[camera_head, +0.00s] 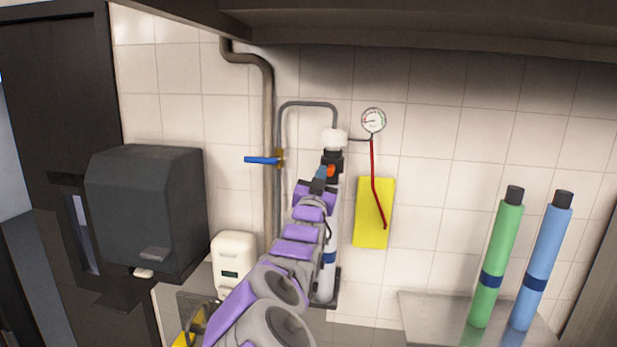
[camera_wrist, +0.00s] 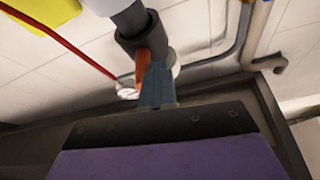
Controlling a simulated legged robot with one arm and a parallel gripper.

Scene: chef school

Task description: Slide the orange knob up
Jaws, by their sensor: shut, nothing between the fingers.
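The orange knob (camera_head: 331,171) sticks out of a black collar (camera_head: 331,156) near the top of a white upright cylinder (camera_head: 328,262) on the wall. In the wrist view the orange knob (camera_wrist: 142,62) shows beside the black collar (camera_wrist: 138,32). My gripper (camera_head: 321,172) is shut and empty, with its blue-grey fingers close against the knob's left side in the head view. In the wrist view my gripper (camera_wrist: 156,72) overlaps part of the knob. I cannot tell whether they touch. My arm hides part of the cylinder.
A grey pipe (camera_head: 267,120) with a blue lever (camera_head: 261,160) runs left of the cylinder. A gauge (camera_head: 373,120), red hose (camera_head: 373,165) and yellow panel (camera_head: 365,220) are at its right. Green (camera_head: 497,260) and blue (camera_head: 544,255) cylinders stand farther right. A dark shelf (camera_head: 420,28) overhangs.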

